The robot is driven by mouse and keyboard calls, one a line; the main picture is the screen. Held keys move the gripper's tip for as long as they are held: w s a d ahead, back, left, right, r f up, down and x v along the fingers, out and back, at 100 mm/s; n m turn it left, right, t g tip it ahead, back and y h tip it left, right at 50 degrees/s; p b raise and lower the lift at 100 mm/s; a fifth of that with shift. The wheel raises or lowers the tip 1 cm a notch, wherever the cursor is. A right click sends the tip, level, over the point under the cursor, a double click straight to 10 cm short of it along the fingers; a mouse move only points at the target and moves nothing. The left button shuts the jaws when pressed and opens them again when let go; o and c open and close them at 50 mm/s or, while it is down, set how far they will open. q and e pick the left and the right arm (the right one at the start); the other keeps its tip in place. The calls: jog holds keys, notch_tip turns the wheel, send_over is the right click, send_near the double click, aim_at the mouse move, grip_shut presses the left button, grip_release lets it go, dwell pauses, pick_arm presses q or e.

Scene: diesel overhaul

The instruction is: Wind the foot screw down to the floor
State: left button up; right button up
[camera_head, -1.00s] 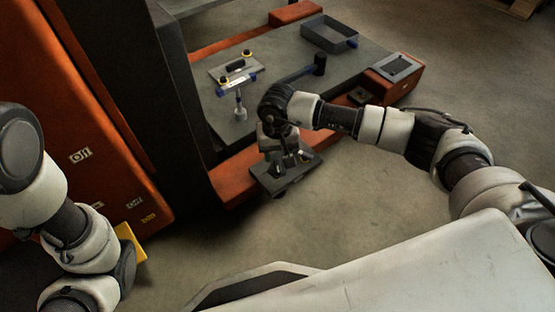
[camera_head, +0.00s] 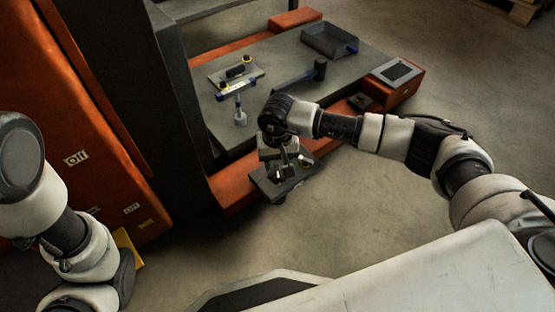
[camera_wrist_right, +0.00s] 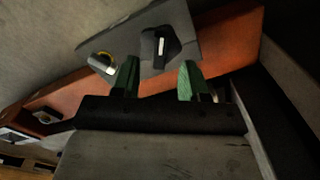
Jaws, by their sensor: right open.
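A dark grey foot plate (camera_head: 287,184) sticks out from the orange rail's near edge, low over the floor. A small upright screw or handle part stands on it, partly hidden by my right gripper (camera_head: 281,164). In the right wrist view the plate (camera_wrist_right: 185,27) carries a dark block with a pale upright bar (camera_wrist_right: 161,44), and a round metal knob with a yellowish edge (camera_wrist_right: 102,64) sits at its side. My right gripper (camera_wrist_right: 158,82) is open, its green fingertips apart just short of the bar, with nothing between them. The screw's lower end is hidden. My left gripper is not visible.
The grey bench top (camera_head: 285,95) holds a shallow tray (camera_head: 329,41), a blue-and-black hammer-like tool (camera_head: 312,72) and a small plate with fittings (camera_head: 235,72). An orange cabinet (camera_head: 85,130) stands at left. The floor (camera_head: 350,215) in front is clear.

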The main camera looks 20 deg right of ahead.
aim_at(277, 171)
jog(key=shift+f+b, duration=1.15)
jog(key=shift+f, duration=0.4)
grip_shut()
jog(key=m+p, duration=0.1)
jog(key=m, duration=0.1)
jog(key=shift+r+m, duration=0.15)
jog(key=shift+m, duration=0.25)
jog(key=shift+f+m+p, duration=0.2)
jog(key=shift+m+p, duration=0.15)
jog(key=shift+m, duration=0.55)
jog(key=shift+r+m+p, duration=0.1)
jog(key=shift+m+p, duration=0.6)
jog(key=shift+m, duration=0.5)
jog(key=shift+f+m, duration=0.2)
jog(key=shift+m, duration=0.9)
jog(key=shift+p, duration=0.3)
